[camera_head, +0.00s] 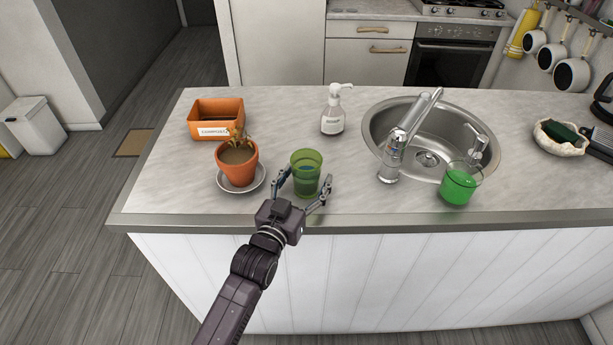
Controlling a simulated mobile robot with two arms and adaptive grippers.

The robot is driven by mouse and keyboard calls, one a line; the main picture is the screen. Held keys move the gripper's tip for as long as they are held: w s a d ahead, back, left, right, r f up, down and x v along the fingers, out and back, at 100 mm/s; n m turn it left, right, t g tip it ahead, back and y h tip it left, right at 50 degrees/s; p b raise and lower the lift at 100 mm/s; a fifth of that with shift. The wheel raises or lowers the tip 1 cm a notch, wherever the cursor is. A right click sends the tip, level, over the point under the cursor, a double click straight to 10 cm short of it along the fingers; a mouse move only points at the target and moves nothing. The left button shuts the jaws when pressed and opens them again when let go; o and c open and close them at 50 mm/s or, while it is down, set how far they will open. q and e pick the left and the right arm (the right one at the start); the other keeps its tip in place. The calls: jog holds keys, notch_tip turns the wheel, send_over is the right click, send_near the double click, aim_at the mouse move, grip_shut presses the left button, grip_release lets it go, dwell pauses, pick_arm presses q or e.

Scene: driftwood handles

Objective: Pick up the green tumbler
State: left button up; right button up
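The green tumbler (306,163), see-through and upright, stands on the counter near its front edge, left of the sink. My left gripper (307,180) comes from the bottom, with its fingers spread on either side of the tumbler's lower part. The gripper looks open; I cannot tell whether either finger touches the glass. The tumbler is on the counter, not lifted. My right gripper is not in view.
A potted plant (237,165) on a saucer stands close left of the tumbler, with an orange compost box (215,118) behind it. A soap bottle (333,112) stands behind. The faucet (391,160), sink (428,160) and a clear cup of green liquid (459,186) are to the right.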

pick_arm(q)
jog(key=c, duration=1.6)
jog(key=shift+r, duration=0.1)
jog(key=shift+r, duration=0.15)
